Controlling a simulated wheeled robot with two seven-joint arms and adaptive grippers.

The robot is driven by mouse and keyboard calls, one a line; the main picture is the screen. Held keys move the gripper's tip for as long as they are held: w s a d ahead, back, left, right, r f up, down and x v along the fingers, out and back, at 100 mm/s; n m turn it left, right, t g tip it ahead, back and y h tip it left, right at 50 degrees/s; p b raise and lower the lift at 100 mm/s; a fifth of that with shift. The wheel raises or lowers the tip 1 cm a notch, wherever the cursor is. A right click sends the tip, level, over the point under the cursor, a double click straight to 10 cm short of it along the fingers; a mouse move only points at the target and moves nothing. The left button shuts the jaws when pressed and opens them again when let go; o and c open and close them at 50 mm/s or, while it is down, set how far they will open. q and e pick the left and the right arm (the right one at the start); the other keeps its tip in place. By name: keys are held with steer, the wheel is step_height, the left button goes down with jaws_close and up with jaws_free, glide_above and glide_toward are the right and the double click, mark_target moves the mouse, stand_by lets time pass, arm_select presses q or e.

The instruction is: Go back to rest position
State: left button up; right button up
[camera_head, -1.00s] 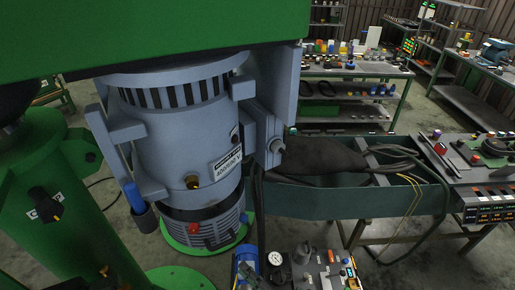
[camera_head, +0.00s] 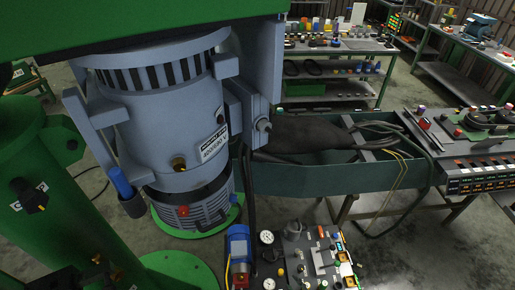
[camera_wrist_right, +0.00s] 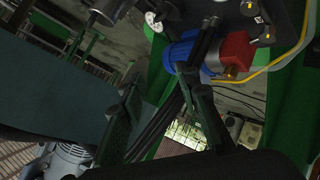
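My right gripper (camera_wrist_right: 162,84) shows in the right wrist view, with its two dark fingers spread apart and nothing held between them. Behind the fingers are dark cables and a blue motor (camera_wrist_right: 182,52) with a red end box (camera_wrist_right: 236,50). I cannot make out either gripper clearly in the head view. The large grey-blue disperser motor (camera_head: 172,125) hangs under the green machine arm (camera_head: 120,22) at the left of the head view. No gripper is seen touching it.
A green column (camera_head: 50,180) stands at the left. A blue pump motor (camera_head: 238,245), gauges and a control panel (camera_head: 310,255) fill the bottom middle. A green trough (camera_head: 300,180) with black hoses lies behind. A console (camera_head: 470,150) is at the right. Bare floor shows at the lower right.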

steer(key=s+d+f+m+g+h, duration=0.1)
steer(key=s+d+f+m+g, duration=0.1)
steer(key=s+d+f, duration=0.3)
steer(key=s+d+f+m+g+h, duration=0.1)
steer(key=s+d+f+m, duration=0.3)
steer(key=s+f, duration=0.6)
steer(key=s+d+f+m+g+h, duration=0.2)
steer(key=s+d+f, duration=0.4)
steer(key=s, duration=0.6)
steer(key=shift+s+d+f+m+g, duration=0.2)
steer(key=shift+f+m+g, duration=0.1)
steer(key=shift+f+g, duration=0.3)
steer(key=shift+s+d+f+m+g, duration=0.15)
steer(key=shift+f+m+g, duration=0.15)
steer(key=shift+f+g, duration=0.25)
steer(key=s+d+f+m+g, duration=0.2)
steer(key=s+f, duration=0.1)
steer(key=s, duration=0.9)
steer(key=shift+m, duration=0.4)
